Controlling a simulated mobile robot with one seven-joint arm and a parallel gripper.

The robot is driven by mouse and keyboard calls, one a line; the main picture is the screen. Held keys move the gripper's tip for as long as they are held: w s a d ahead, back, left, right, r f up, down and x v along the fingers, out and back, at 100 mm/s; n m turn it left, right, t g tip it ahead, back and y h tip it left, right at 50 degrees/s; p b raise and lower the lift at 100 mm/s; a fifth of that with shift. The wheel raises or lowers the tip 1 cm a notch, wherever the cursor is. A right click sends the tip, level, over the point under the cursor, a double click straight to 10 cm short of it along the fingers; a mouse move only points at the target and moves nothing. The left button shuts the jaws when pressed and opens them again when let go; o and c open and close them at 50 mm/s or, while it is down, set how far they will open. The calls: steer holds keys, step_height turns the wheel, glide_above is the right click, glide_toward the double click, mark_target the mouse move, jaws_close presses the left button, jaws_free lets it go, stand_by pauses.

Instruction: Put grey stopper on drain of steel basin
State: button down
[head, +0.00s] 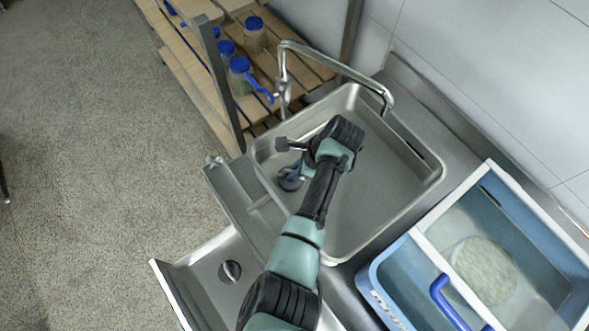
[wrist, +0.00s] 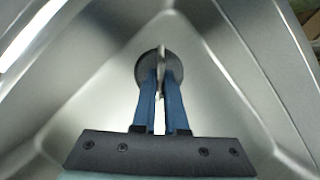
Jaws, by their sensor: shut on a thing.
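My gripper (wrist: 160,80) is shut on the upright tab of the grey stopper (wrist: 146,70), a dark round disc low in the corner of the steel basin (wrist: 230,75). Its two blue fingers stand on either side of the tab. In the head view my gripper (head: 294,174) reaches down inside the left part of the steel basin (head: 385,190), with the stopper (head: 289,184) at its tips. No drain opening shows in this basin; the stopper or my arm may cover it. I cannot tell whether the disc touches the basin floor.
A chrome faucet (head: 335,68) arches over the basin's back. A blue-and-white crate (head: 405,270) stands at the right. A lower steel tray (head: 200,275) with a dark round fitting (head: 230,271) lies at front left. A wooden rack (head: 185,60) with blue-lidded jars stands behind.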

steer(key=c, duration=1.4)
jaws_free()
steer(key=shift+f, duration=0.15)
steer(key=o, duration=0.4)
steer(key=shift+o, duration=0.2)
steer(key=shift+r, duration=0.25)
steer(key=v, duration=1.2)
